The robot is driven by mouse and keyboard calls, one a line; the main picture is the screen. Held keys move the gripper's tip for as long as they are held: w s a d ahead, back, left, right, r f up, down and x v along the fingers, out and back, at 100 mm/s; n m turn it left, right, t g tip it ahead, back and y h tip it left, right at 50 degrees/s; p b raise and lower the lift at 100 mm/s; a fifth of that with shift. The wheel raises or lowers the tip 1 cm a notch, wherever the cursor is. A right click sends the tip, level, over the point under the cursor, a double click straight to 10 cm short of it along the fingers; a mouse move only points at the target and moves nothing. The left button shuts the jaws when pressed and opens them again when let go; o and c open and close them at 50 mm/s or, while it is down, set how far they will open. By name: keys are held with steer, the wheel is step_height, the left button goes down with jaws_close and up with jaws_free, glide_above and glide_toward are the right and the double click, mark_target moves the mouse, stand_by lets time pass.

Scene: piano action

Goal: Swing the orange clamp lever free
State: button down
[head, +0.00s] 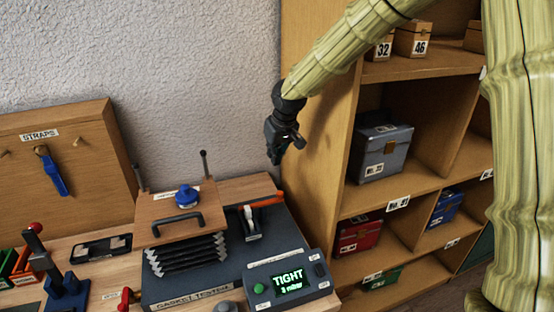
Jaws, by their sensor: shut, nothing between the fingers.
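The orange clamp lever (268,200) lies low and nearly flat at the back right of the gasket tester (190,290). It joins a small clamp with a white part (248,218) beside the bellows. My black gripper (275,155) hangs above and slightly right of the lever, apart from it, pointing down. Its fingers are shut and empty. The bellows (187,258) stands under a wooden plate (150,215) with a black handle and a blue knob (187,194).
A display box (292,283) reads "TIGHT 3 mbar". A red-handled part (127,296) sits at the tester's front left. A shelf unit (395,184) with cases stands close to the right. A strap board (75,150) is at the left. Two thin posts rise behind the plate.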

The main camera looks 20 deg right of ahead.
steer(key=w+d+p+x, duration=0.1)
steer(key=p+x, duration=0.1)
steer(key=x, duration=0.8)
steer(key=s, duration=0.2)
steer(key=s+p, duration=0.1)
steer(key=s, duration=0.1)
steer(key=shift+s+f, duration=0.2)
steer(key=shift+s, duration=0.15)
steer(key=shift+s+r, duration=0.1)
